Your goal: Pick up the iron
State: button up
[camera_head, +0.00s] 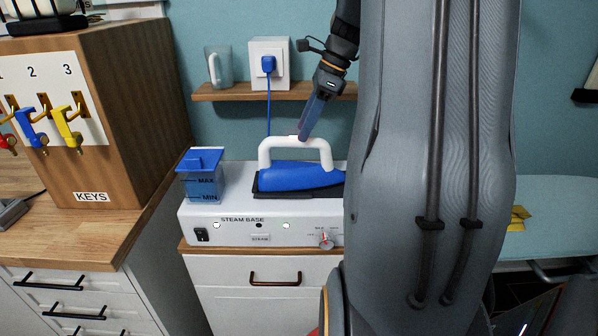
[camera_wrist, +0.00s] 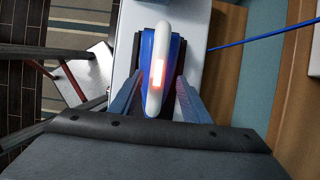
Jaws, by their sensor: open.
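The iron (camera_head: 300,177) has a blue body and a white loop handle, and rests on a dark pad on top of the white steam base (camera_head: 262,238). My gripper (camera_head: 303,135) points down at the top of the white handle in the head view. In the wrist view, the iron's white handle (camera_wrist: 157,62) lies between the two open fingers of my gripper (camera_wrist: 158,92), with a gap on either side. Whether the fingertips reach below the handle's top is hard to tell. My arm hides the right end of the steam base in the head view.
A blue water tank (camera_head: 202,178) stands on the base, left of the iron. A wooden shelf (camera_head: 225,93) with a glass mug (camera_head: 219,68) and a socket with a blue plug (camera_head: 268,64) is behind. A wooden key cabinet (camera_head: 135,110) stands at left. An ironing board (camera_head: 545,205) is at right.

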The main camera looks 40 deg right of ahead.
jog(key=x, duration=0.1)
jog(key=p+x, duration=0.1)
jog(key=x, duration=0.1)
jog(key=shift+s+a+f, duration=0.1)
jog(key=shift+a+f, duration=0.1)
jog(key=shift+a, duration=0.15)
jog(key=shift+f, duration=0.35)
jog(key=shift+f+p, duration=0.25)
jog(key=shift+p, duration=0.1)
grip_shut()
jog(key=shift+r, duration=0.1)
